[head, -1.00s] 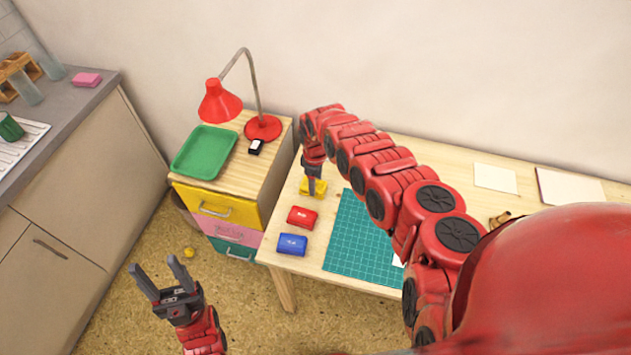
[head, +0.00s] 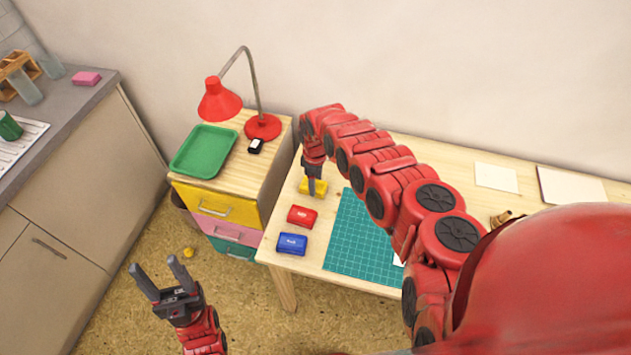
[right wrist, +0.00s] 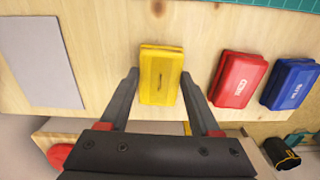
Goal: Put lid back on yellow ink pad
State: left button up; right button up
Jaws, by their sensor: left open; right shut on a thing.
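The yellow ink pad (head: 320,190) sits on the wooden table near its left end, partly hidden by my right gripper (head: 312,184). In the right wrist view the yellow lid (right wrist: 161,72) lies on top of the pad, roughly lined up with it. My right gripper (right wrist: 159,76) is shut on the yellow lid, one finger at each side. Whether the lid is fully seated I cannot tell. My left gripper (head: 160,272) is open and empty, over the floor left of the table.
A red ink pad (head: 302,216) and a blue ink pad (head: 292,244) sit beside the yellow one. A green cutting mat (head: 350,240) lies to their right. A drawer cabinet (head: 232,180) with a green tray (head: 204,151) and red lamp (head: 220,102) stands left of the table.

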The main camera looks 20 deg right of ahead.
jog(key=o, duration=1.4)
jog(key=shift+r+p, duration=2.95)
jog(key=shift+r, duration=0.6)
jog(key=shift+c, duration=0.3)
grip_shut()
